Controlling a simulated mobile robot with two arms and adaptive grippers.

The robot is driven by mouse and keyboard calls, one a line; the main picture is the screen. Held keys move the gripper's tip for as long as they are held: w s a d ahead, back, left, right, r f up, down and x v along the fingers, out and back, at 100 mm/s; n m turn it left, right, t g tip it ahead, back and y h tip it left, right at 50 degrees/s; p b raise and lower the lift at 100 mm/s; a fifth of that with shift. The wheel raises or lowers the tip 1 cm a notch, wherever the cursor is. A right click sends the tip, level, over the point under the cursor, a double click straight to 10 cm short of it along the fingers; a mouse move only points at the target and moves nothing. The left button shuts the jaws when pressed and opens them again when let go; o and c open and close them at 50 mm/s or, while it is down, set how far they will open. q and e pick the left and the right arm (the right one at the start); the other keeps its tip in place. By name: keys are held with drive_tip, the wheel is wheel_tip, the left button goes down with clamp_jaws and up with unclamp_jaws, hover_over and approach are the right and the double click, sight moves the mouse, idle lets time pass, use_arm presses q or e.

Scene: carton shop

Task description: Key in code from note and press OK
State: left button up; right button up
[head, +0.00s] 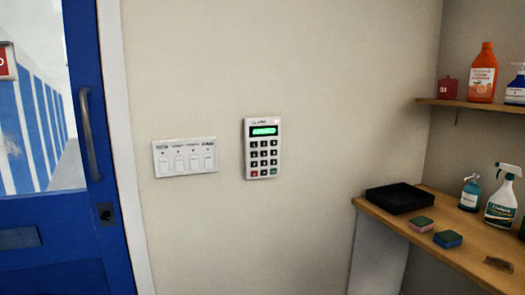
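A white keypad (262,148) is mounted on the beige wall near the middle of the head view. It has a lit green display (263,131) at its top; the text on it is too small to read. Below are rows of dark keys, with a red key (254,173) at bottom left and a green key (273,172) at bottom right. I cannot make out a note with a code in this view. Neither of my grippers is in view.
A white switch panel (185,157) is left of the keypad. A blue door (108,245) with a handle stands at the left. At right, a wooden counter (445,247) holds a black tray (399,197), sponges (448,239) and spray bottles (502,205). A shelf (470,104) is above.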

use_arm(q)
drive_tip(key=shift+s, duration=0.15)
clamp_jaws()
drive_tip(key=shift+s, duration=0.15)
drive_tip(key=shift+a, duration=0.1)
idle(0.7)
